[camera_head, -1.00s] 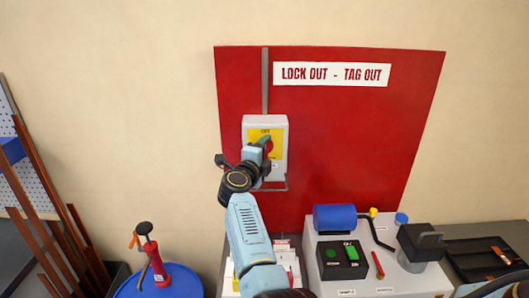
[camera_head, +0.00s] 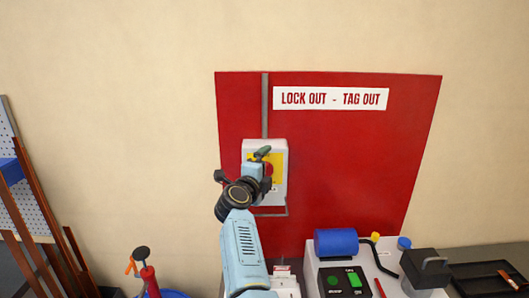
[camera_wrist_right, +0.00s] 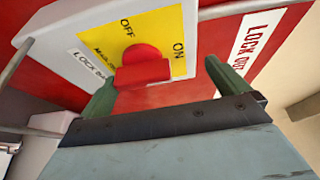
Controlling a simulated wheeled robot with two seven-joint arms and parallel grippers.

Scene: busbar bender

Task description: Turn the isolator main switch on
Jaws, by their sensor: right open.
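The isolator switch is a light grey box (camera_head: 281,190) on the red board, with a yellow plate and a red knob (camera_head: 268,169). The right wrist view shows the red knob (camera_wrist_right: 142,65) close up, with OFF and ON on its yellow plate (camera_wrist_right: 102,40). Which mark the knob points to I cannot tell. My right gripper (camera_head: 263,155) is in front of the box and hides part of the plate and knob. It is open; in the wrist view its green fingers (camera_wrist_right: 160,75) stand apart, one on either side of the knob. Contact is not clear. My left gripper is out of view.
The red board (camera_head: 350,165) carries a "LOCK OUT - TAG OUT" sign (camera_head: 331,98). A grey conduit (camera_head: 265,105) rises above the box, and a thin metal bar (camera_head: 287,207) is beside its lower edge. Below are a blue cylinder (camera_head: 335,241) and a button box (camera_head: 341,283).

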